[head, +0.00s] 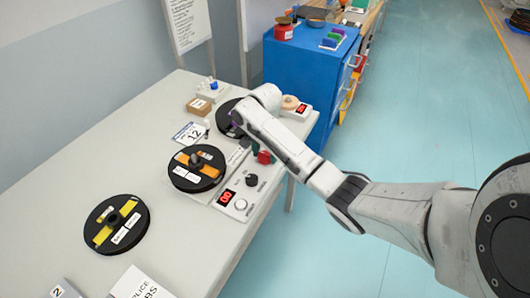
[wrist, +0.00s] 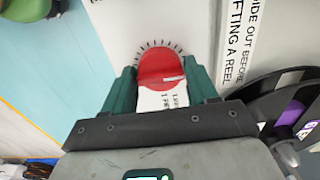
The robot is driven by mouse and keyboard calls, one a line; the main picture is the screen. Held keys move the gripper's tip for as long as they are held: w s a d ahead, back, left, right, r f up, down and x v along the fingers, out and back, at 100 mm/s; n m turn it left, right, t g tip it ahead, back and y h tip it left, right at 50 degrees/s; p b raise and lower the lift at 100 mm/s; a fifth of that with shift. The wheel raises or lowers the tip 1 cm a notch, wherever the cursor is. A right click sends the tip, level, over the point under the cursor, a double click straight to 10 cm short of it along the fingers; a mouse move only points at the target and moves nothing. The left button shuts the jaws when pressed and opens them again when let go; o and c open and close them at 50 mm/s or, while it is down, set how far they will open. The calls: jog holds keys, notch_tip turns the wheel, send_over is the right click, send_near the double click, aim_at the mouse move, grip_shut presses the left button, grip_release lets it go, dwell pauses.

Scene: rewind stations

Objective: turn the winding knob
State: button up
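The winding knob is a red round knob (wrist: 160,66) with a ring of dark tick marks around it. It stands on a pale panel in the wrist view, with a short white mark at its right. My gripper (wrist: 161,72) has its two teal fingers on either side of the knob, and both fingertips meet its edges. In the head view, a small red part (head: 265,157) shows at my gripper (head: 261,153), beside the far reel (head: 227,118). The arm covers part of that station.
On the table (head: 120,130), a nearer station holds a black reel with an orange label (head: 182,177), a red display (head: 226,197) and a black knob (head: 251,180). Another reel with a yellow label (head: 130,207) lies nearer. A blue cabinet (head: 300,70) stands beyond the table.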

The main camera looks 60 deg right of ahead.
jog(key=c, duration=0.6)
jog(key=shift+r+p, duration=0.15)
jog(key=shift+p, duration=0.45)
jog(key=shift+a+r+n+p, duration=0.1)
jog(key=shift+n+p, duration=0.7)
jog(key=shift+p, duration=0.15)
jog(key=shift+n+p, duration=0.8)
jog(key=shift+p, duration=0.05)
jog(key=n+p, duration=0.2)
jog(key=n, duration=0.2)
jog(key=shift+f+n+p, duration=0.15)
jog(key=shift+n+p, duration=0.25)
jog(key=shift+n, duration=0.65)
jog(key=shift+f+n+p, duration=0.1)
jog(key=shift+n+p, duration=0.25)
jog(key=shift+n, duration=0.7)
